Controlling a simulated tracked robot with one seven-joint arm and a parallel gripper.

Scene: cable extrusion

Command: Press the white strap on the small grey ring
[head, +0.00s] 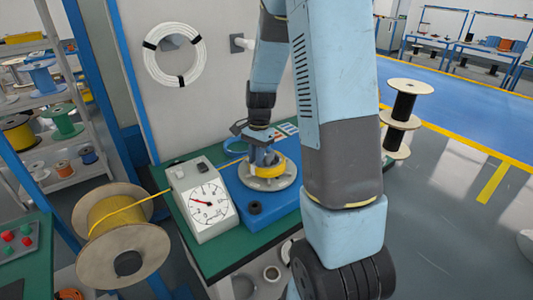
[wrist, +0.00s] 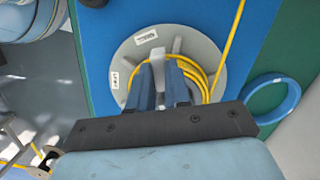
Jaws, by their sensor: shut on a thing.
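A grey ring-shaped disc (head: 283,182) sits on the blue base, with a coil of yellow cable (head: 272,169) on it. The wrist view shows the grey disc (wrist: 211,50) from above, with the yellow coil (wrist: 198,68) around its middle. Two small white pieces with dark marks lie on its rim, one at the top (wrist: 146,37) and one at the left (wrist: 115,80); I cannot tell whether either is the strap. My gripper (wrist: 160,72) points down over the middle of the disc, its blue fingers close together.
A gauge box (head: 208,203) stands left of the blue base (head: 254,215) on the green bench. A reel of yellow cable (head: 112,213) is at the left. A blue ring (wrist: 271,98) lies right of the disc. A white cable coil (head: 174,54) hangs on the panel behind.

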